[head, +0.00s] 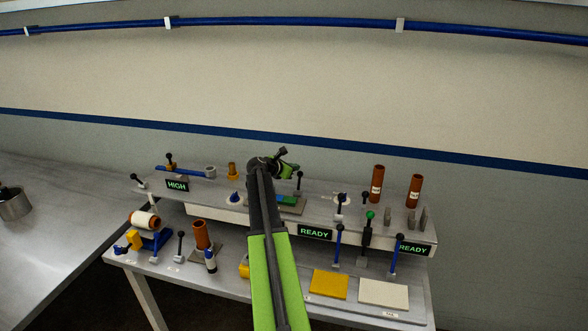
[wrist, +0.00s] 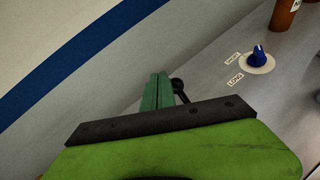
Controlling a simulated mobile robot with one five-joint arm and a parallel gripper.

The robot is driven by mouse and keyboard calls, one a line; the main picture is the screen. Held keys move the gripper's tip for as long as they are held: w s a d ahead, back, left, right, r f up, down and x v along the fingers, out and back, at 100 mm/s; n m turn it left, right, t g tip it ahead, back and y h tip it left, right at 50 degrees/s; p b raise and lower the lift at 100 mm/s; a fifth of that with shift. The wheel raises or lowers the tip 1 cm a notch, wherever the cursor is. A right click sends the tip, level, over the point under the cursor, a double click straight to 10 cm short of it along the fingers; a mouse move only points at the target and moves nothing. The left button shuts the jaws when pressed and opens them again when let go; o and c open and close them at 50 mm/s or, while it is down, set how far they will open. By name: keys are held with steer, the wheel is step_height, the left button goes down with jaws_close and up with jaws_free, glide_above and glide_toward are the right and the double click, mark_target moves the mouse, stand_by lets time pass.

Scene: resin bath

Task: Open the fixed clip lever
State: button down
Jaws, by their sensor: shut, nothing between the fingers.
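My gripper (wrist: 157,92) is shut and empty, its green fingers together in the wrist view. A small lever with a black ball knob (wrist: 178,84) stands just beyond and to the right of the fingertips, partly hidden by them; I cannot tell if they touch. In the head view my gripper (head: 292,173) is over the middle of the raised shelf, largely covered by my arm. A black-knobbed lever (head: 299,177) stands just right of it, near a green block (head: 287,199) on a grey plate. Whether this lever is the fixed clip lever is not clear.
Brown cylinders (head: 377,184) stand farther right. Several ball-topped levers, such as the green-topped one (head: 368,230), line the front. The wall is close behind the shelf.

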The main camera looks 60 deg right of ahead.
stand_by(0.4)
steer(key=w+a+r+p, duration=0.2)
steer(key=r+p, duration=0.4)
steer(key=w+a+r+p, duration=0.2)
steer(key=r+p, duration=0.3)
steer(key=shift+a+r+p, duration=0.35)
steer(key=shift+f, duration=0.1)
